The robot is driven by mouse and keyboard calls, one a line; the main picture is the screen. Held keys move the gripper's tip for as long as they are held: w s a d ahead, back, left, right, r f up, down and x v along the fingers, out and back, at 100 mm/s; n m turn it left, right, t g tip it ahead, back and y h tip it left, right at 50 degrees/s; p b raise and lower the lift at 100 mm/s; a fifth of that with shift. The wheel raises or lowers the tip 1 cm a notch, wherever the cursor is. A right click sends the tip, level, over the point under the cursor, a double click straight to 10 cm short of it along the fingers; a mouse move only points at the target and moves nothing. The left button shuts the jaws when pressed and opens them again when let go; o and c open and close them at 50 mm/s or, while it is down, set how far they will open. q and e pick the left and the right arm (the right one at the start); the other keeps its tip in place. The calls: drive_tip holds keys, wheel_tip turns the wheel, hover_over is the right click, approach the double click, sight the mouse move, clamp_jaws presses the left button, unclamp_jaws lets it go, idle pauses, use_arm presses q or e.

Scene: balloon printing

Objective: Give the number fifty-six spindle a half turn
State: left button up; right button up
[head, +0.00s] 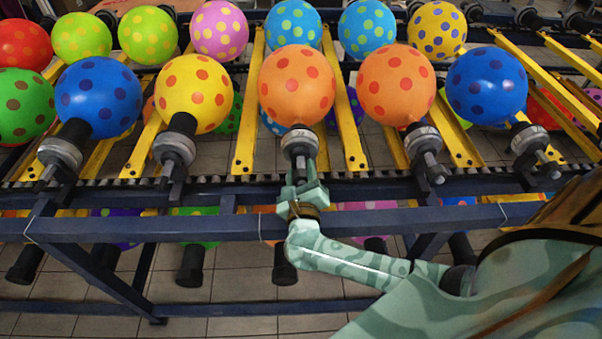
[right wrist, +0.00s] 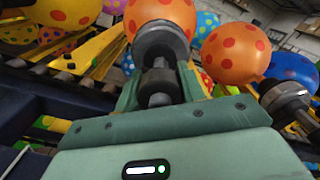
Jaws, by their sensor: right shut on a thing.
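A grey and black spindle (head: 300,146) stands at the front rail, with an orange balloon (head: 297,85) with red dots mounted on its far end. My right gripper (head: 302,178) is shut on the near end of this spindle. In the right wrist view the spindle (right wrist: 161,50) points away from me, its narrower shaft between the two fingers (right wrist: 160,88). No number can be read on any spindle, so I cannot tell which one is fifty-six. My left gripper is not in view.
Neighbouring spindles stand close on both sides, at left (head: 174,148) and right (head: 424,148), each with a dotted balloon. A blue frame beam (head: 180,228) runs across below my gripper. Yellow slats (head: 250,110) lie between the spindles. More balloons hang underneath.

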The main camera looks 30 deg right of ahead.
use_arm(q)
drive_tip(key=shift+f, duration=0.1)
use_arm(e)
drive_tip(key=shift+f, duration=0.1)
drive_tip(key=m+b, duration=0.2)
drive_tip(key=m, duration=0.1)
drive_tip(key=shift+f, duration=0.15)
drive_tip(key=m+b, duration=0.4)
drive_tip(key=m, duration=0.1)
drive_tip(key=shift+m+b, duration=0.3)
drive_tip(key=shift+m, duration=0.1)
drive_tip(key=m+b, duration=0.3)
drive_tip(key=m, duration=0.1)
drive_tip(key=shift+b, duration=0.3)
use_arm(q)
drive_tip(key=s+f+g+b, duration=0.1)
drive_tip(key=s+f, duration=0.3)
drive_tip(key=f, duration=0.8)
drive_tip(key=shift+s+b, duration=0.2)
drive_tip(key=shift+b, duration=0.65)
use_arm(e)
drive_tip(key=shift+d+m, duration=0.1)
drive_tip(key=shift+m, duration=1.7)
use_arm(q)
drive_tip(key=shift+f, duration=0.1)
use_arm(e)
drive_tip(key=shift+s+r, duration=0.1)
drive_tip(key=shift+r, duration=0.1)
